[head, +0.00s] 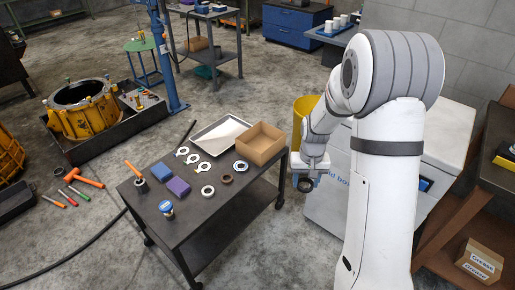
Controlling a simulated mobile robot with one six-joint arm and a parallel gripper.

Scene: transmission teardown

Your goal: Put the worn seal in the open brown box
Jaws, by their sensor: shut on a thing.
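The open brown box (282,150) stands at the right back corner of the dark work table (215,222), its open top facing up. My gripper (306,184) is shut on a small dark round part (305,187), which could be the worn seal; it is too small to be sure. The gripper points down, to the right of the table's edge and lower in the picture than the box. A brown ring (227,178) and a pale ring with a dark centre (240,166) lie on the table in front of the box.
A metal tray (219,134) lies left of the box. A yellow bin (304,112) and white cabinet (325,212) stand near my arm.

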